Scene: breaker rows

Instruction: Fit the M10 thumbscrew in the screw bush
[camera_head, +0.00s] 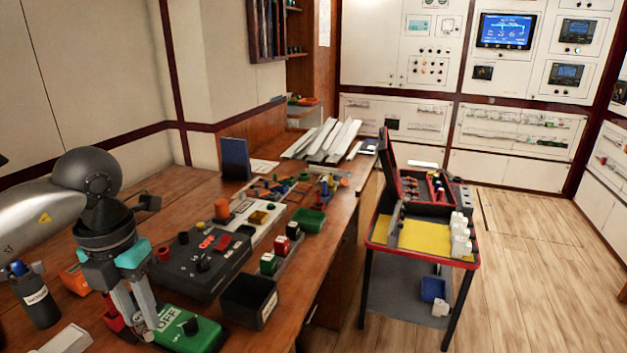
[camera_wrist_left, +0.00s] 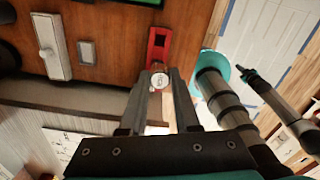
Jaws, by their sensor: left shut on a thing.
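My left gripper (camera_head: 143,312) reaches down over the left front of the wooden bench. In the left wrist view its fingers (camera_wrist_left: 160,88) are shut on a small round piece with a pale, marked top (camera_wrist_left: 160,80), which looks like the M10 thumbscrew. Just beyond the fingertips is a red block (camera_wrist_left: 158,45) with a dark opening, perhaps the screw bush's holder. In the head view a red part (camera_head: 113,318) shows beside the fingers, partly hidden by them. I cannot tell whether the thumbscrew touches the red block. My right gripper is not in view.
A green OFF block (camera_head: 187,330) stands close right of the fingers. A red-edged trolley (camera_head: 420,250) stands beyond the bench edge.

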